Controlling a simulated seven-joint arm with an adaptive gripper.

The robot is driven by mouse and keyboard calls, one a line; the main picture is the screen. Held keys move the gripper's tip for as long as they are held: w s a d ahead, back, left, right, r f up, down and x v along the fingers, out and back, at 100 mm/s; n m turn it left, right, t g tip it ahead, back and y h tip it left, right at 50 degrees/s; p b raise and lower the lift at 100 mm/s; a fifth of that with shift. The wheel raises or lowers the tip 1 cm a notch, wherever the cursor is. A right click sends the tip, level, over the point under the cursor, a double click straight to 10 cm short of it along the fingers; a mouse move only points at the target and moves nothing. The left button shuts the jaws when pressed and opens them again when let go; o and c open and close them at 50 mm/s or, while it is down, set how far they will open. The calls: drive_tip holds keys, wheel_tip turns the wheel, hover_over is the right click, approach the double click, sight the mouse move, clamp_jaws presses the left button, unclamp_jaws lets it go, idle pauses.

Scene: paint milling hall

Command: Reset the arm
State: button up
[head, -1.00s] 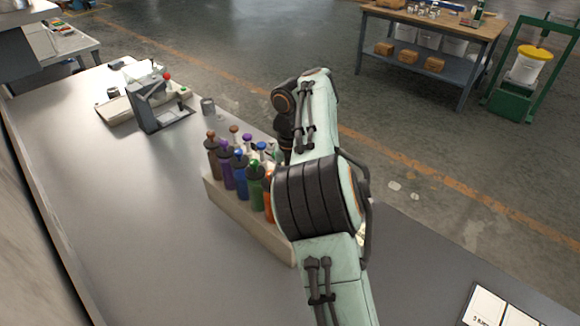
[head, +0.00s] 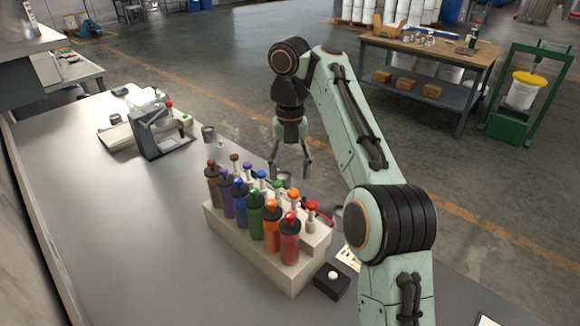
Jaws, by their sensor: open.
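My gripper (head: 290,173) hangs from the pale green arm in the head view, fingers pointing down and spread apart. It is open with nothing visible between the fingertips. It is above the far side of the grey bench, behind the bottle rack (head: 245,252).
A black box with a white button (head: 332,281) sits right of the rack. A grey press-like device (head: 160,132) and a small metal cup (head: 208,133) stand farther back on the bench (head: 120,220). The bench's left front is clear. A wooden worktable (head: 430,50) stands beyond.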

drive_tip(key=shift+r, duration=0.15)
drive_tip(key=s+r+t, duration=0.2)
drive_tip(key=s+r, duration=0.6)
drive_tip(key=r, duration=0.1)
drive_tip(key=s+d+m, duration=0.2)
drive_tip(key=s+m, duration=0.4)
drive_tip(key=s, duration=0.2)
drive_tip(key=s+d+f+m+g, duration=0.1)
drive_tip(key=s+f+m, duration=0.6)
drive_tip(key=m, duration=0.7)
drive_tip(key=s+d+f+m+g, duration=0.1)
drive_tip(key=s+d+f+m, duration=0.2)
drive_tip(key=s+f+m, duration=0.5)
drive_tip(key=shift+s+f+m+y, duration=0.2)
drive_tip(key=shift+f+m+y, duration=0.2)
drive_tip(key=shift+f+m, duration=2.35)
drive_tip(key=shift+r+m, duration=0.55)
